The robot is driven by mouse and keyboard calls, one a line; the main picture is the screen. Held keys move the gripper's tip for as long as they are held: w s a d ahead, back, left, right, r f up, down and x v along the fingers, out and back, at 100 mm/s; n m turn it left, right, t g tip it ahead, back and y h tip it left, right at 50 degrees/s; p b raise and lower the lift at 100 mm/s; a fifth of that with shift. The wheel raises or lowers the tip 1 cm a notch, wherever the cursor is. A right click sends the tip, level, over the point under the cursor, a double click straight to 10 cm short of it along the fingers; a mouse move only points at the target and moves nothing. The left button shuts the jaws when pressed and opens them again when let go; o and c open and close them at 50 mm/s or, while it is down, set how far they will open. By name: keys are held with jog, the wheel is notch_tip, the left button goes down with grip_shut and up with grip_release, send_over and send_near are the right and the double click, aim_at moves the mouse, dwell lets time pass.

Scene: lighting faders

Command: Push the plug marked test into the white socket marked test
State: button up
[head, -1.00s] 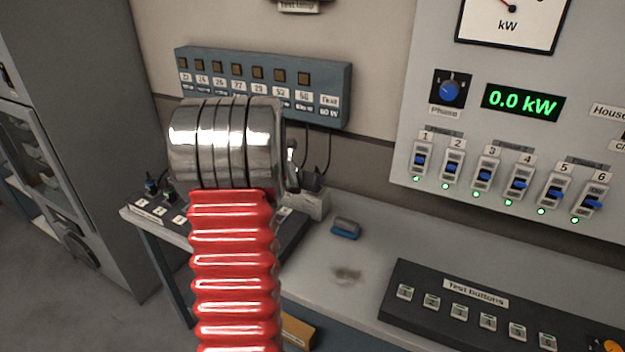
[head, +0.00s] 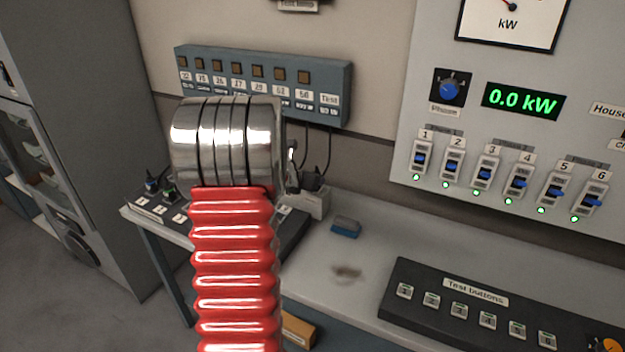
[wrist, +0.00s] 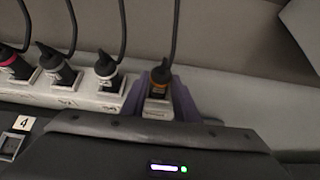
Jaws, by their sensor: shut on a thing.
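The orange-banded dark plug (wrist: 160,78) stands at the right end of a row of plugs in the wrist view, with its cord running up. My gripper (wrist: 160,92) has its purple fingers on either side of it, shut on it. A white socket (wrist: 157,110) is directly below the plug; I cannot tell how deep the plug sits. In the head view my arm hides most of the gripper, and a dark plug (head: 313,180) shows above the white socket block (head: 314,204).
Several other corded plugs, one white-banded (wrist: 106,69), stand close to the left on the strip. A blue block (head: 346,227) and the test buttons panel (head: 470,310) are on the bench. A blue-grey labelled box (head: 325,85) is on the wall above.

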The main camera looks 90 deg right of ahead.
jog(key=shift+f, duration=0.2)
jog(key=o, duration=1.2)
jog(key=shift+o, duration=0.2)
jog(key=shift+a+r, duration=0.1)
jog(key=shift+r, duration=0.05)
jog(key=v, duration=1.3)
jog(key=shift+a+r, duration=0.15)
jog(key=shift+w, duration=0.15)
